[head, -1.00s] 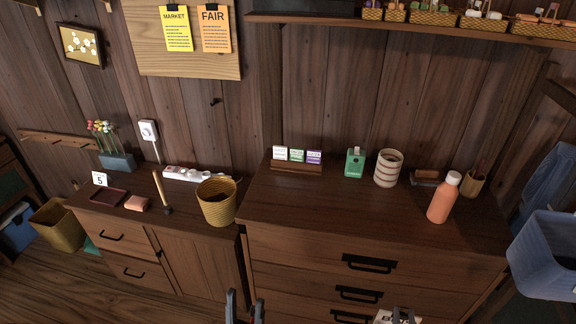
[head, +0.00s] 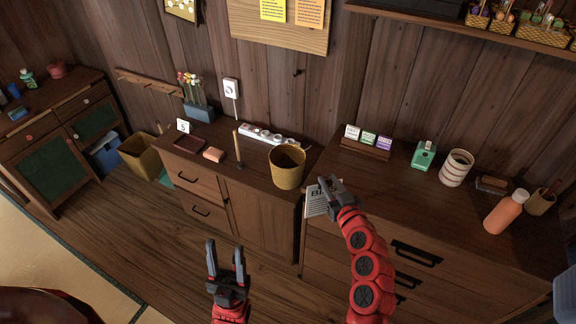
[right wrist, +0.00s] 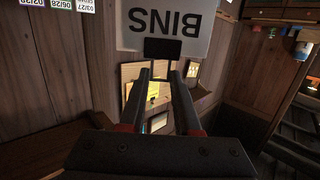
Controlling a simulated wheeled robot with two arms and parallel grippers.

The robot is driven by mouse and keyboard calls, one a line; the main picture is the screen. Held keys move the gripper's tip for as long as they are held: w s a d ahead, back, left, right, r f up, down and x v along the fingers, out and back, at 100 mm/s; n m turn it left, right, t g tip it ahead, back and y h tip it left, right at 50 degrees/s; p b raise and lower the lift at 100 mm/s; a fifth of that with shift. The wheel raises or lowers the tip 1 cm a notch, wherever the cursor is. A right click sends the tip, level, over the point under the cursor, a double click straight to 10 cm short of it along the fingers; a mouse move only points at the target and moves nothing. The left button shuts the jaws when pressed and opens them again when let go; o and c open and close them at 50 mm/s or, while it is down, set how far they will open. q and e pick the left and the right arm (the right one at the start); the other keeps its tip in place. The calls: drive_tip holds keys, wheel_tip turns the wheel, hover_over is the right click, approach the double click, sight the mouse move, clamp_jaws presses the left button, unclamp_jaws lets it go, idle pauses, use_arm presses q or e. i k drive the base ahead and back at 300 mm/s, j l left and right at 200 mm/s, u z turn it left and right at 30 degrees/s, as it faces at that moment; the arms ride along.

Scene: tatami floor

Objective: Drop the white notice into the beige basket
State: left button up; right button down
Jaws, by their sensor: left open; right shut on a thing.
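The white notice (head: 314,204) is in my right gripper (head: 331,187), over the gap between the two wooden cabinets. In the right wrist view the notice (right wrist: 205,22) shows "BINS" upside down, pinched by its edge between the fingertips (right wrist: 160,68). A round, tan-yellow woven basket (head: 287,170) stands on the low cabinet, left of and beyond the notice, apart from it. A squarer tan basket (head: 138,156) stands on the floor further left. I cannot tell which one is the beige basket. My left gripper (head: 226,250) is open and empty in front of the low cabinet.
The low cabinet also holds a mallet (head: 239,155), a power strip (head: 270,136) and a small tray (head: 189,145). On the right-hand dresser are a card stand (head: 365,148), a green bottle (head: 423,156), a striped cup (head: 456,168) and an orange bottle (head: 505,212).

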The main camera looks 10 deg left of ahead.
sight(290, 184)
drive_tip(key=i+j, duration=0.7)
drive_tip(key=i, duration=0.2)
